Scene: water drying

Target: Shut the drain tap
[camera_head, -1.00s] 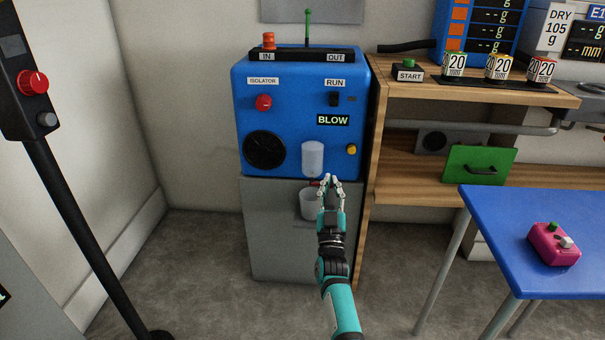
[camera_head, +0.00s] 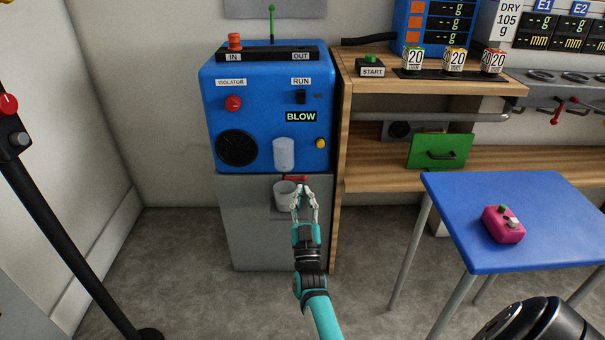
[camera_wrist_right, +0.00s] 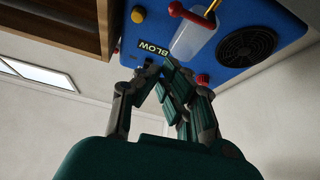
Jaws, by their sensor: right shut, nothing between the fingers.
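The drain tap's red handle (camera_head: 295,178) lies roughly level below the clear bowl (camera_head: 284,154) on the blue machine's front. In the right wrist view the red handle (camera_wrist_right: 186,13) shows at the top, beside the bowl (camera_wrist_right: 193,41). A pale cup (camera_head: 283,195) stands below the tap, partly behind my fingers. My right gripper (camera_head: 302,190) is shut and empty, its tips just below the red handle in the picture; whether they touch it I cannot tell. It also shows in the right wrist view (camera_wrist_right: 160,75). My left gripper is not in view.
The blue machine (camera_head: 220,110) sits on a grey cabinet (camera_head: 250,235). A wooden bench (camera_head: 341,110) stands close on its right. A blue table (camera_head: 450,215) holds a pink box (camera_head: 502,224) at right. A black post (camera_head: 60,240) stands at left. Grey floor is open before the cabinet.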

